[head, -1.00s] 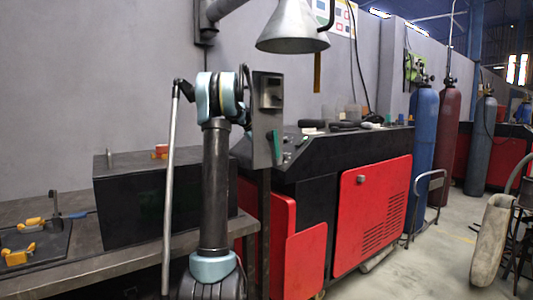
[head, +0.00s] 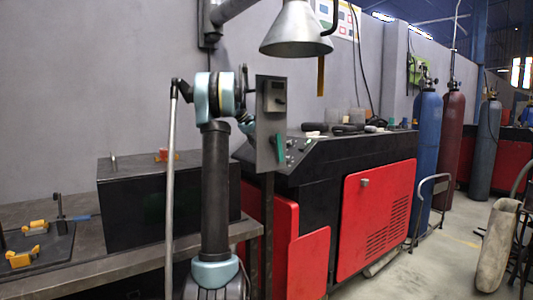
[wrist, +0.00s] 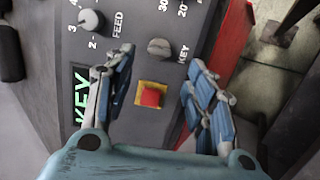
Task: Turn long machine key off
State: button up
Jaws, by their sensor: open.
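In the wrist view a grey round key knob (wrist: 159,48) stands on the dark control panel (wrist: 205,42), near the printed word KEY. It appears between the tips of my gripper (wrist: 163,57), whose blue-grey fingers are spread apart with nothing held. I cannot tell whether a finger touches the knob. In the head view the long red and black machine (head: 345,165) stands right of my arm, with its sloped panel (head: 299,150) near the arm's end. My gripper is hidden there behind an upright grey box.
A red button (wrist: 151,96) on a yellow square lies just below the key knob. The grey box (head: 271,120) on a post and a metal lamp shade (head: 296,30) are close to my arm.

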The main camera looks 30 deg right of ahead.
jog(key=shift+v, duration=2.2)
